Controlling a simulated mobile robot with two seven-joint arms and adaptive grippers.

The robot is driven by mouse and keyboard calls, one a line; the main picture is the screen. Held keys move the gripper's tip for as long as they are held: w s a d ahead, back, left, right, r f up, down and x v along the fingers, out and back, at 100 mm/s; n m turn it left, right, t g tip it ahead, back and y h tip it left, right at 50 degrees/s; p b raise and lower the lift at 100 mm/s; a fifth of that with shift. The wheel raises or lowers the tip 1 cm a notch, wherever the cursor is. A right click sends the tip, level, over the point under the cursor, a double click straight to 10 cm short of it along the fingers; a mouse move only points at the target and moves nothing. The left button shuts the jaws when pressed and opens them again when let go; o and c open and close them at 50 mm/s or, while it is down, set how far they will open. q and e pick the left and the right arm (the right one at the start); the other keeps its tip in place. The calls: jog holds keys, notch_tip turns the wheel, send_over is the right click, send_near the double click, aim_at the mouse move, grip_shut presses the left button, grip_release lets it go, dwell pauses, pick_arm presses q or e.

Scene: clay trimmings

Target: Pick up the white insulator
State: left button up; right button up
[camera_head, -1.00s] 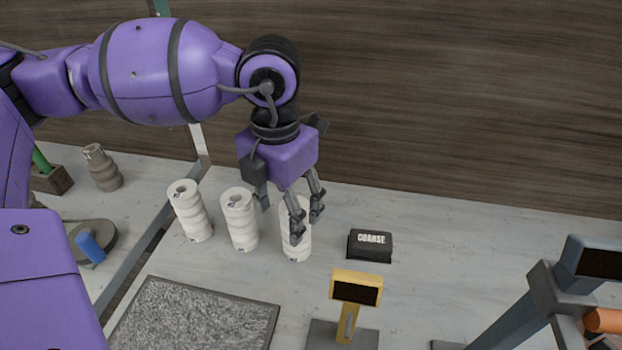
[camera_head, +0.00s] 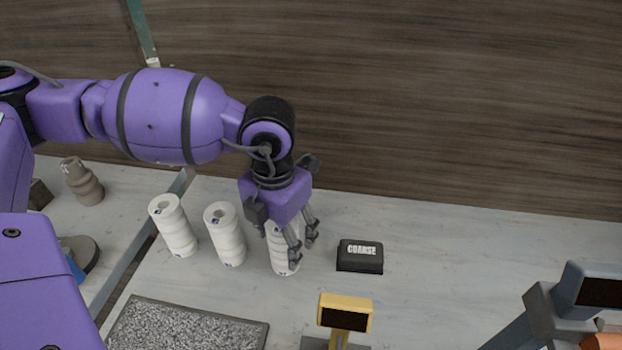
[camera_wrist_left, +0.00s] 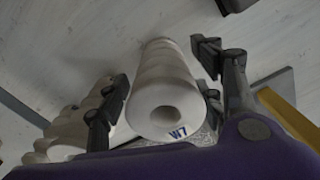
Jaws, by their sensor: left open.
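Three white ribbed insulators stand in a row on the table in the head view: the left one (camera_head: 174,227), the middle one (camera_head: 226,236) and the right one (camera_head: 281,262). My left gripper (camera_head: 302,253) is open over the right insulator, fingers pointing down, and hides its upper part. In the left wrist view this insulator (camera_wrist_left: 168,88), marked "W7" by its top hole, stands between the spread fingers of the gripper (camera_wrist_left: 165,95). Gaps show on both sides of it. My right gripper is not in view.
A black block labelled "COARSE" (camera_head: 360,256) sits right of the gripper. A yellow stand with a dark display (camera_head: 345,313) is in front. A grey textured mat (camera_head: 185,328) lies front left. A grey-brown ribbed piece (camera_head: 82,182) stands far left, beyond a metal bar.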

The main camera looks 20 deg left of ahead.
pick_arm(q)
grip_shut()
dwell(0.4)
